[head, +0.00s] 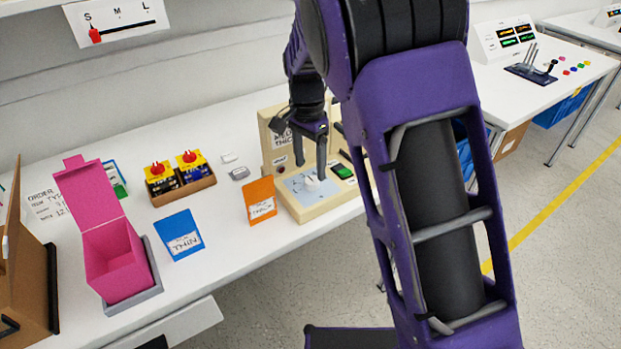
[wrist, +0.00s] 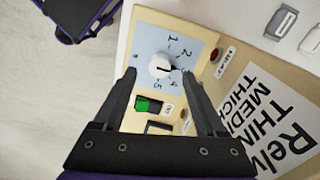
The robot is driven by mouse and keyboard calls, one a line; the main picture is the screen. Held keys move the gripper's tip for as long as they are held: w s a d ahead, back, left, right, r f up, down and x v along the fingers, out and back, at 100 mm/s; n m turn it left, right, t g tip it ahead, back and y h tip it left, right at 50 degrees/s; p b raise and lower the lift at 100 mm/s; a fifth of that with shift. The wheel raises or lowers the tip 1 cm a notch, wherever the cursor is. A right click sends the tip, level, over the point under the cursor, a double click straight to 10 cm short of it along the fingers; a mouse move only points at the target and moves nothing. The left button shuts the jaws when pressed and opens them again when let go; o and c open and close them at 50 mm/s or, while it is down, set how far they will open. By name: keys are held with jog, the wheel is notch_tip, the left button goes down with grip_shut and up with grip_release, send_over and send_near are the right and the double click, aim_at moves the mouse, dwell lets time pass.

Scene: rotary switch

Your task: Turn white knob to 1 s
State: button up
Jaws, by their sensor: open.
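The white knob (wrist: 160,65) sits on a light blue dial plate with numbers around it, on a beige panel box. A dark mark on the knob points right in the wrist view, near the 3 and 4; its exact setting is hard to tell. In the head view the knob (head: 312,184) is a small white shape just under my gripper (head: 318,165). In the wrist view my gripper (wrist: 157,74) is open, with one finger on each side of the knob and gaps between. Whether the tips reach down to knob height is unclear.
A green rocker switch (wrist: 148,105) and a red button (wrist: 214,54) are close to the dial. An orange card (head: 260,201) stands left of the box, a blue card (head: 181,235) and pink box (head: 110,250) further left. A beige upright panel is behind the dial.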

aim_at(312, 181)
jog(key=shift+s+f, duration=0.1)
jog(key=shift+f, duration=1.85)
jog(key=shift+d, duration=0.1)
grip_shut()
